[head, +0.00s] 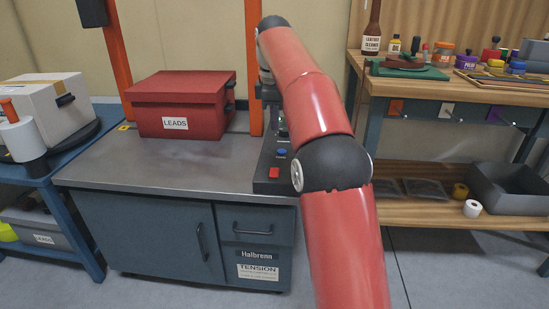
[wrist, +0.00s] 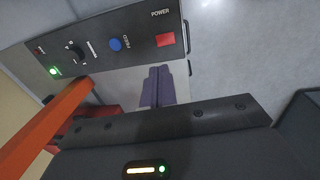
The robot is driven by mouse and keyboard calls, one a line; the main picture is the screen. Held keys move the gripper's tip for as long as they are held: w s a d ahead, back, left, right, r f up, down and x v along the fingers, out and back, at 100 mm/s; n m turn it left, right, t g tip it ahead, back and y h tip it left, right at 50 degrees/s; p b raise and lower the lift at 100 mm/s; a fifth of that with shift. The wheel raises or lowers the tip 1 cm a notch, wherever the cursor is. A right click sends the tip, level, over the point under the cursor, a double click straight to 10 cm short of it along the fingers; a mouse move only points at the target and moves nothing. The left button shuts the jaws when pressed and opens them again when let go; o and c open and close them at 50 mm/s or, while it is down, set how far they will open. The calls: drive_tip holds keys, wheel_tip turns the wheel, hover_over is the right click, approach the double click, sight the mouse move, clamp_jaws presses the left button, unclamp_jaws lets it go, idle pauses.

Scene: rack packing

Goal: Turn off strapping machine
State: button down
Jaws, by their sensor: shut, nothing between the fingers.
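The strapping machine (head: 190,155) is a grey-topped cabinet with an orange arch, marked Halbrenn and TENSION. Its dark control panel (head: 265,178) stands at the right end of the top, partly hidden by my arm. In the wrist view the panel (wrist: 105,45) carries a red rocker or button (wrist: 165,40) under the word POWER, a blue FEED button (wrist: 115,44), a black knob (wrist: 76,53) and a lit green lamp (wrist: 53,71). My gripper (wrist: 159,70) is shut and empty, apart from the red control in the picture.
A red LEADS box (head: 185,105) sits on the machine's top inside the arch. An orange post (wrist: 45,125) rises close by the panel. A blue cart (head: 60,185) with a pale box stands left. A wooden workbench (head: 440,88) with bottles and jars stands right.

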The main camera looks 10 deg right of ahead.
sight(275, 173)
drive_tip(key=f+b, duration=0.1)
drive_tip(key=f, duration=0.3)
drive_tip(key=w+f+b, duration=0.1)
drive_tip(key=f+b, duration=0.1)
drive_tip(key=f, duration=0.2)
drive_tip(key=f+b, duration=0.1)
drive_tip(key=f, duration=0.4)
drive_tip(key=shift+w+d, duration=0.15)
drive_tip(key=shift+d, duration=0.1)
drive_tip(key=shift+f, duration=0.45)
drive_tip(key=shift+w, duration=0.1)
drive_tip(key=shift+f, duration=0.3)
drive_tip(key=shift+s+a+b, duration=0.2)
drive_tip(key=shift+s+b, duration=0.1)
drive_tip(key=shift+s, duration=0.4)
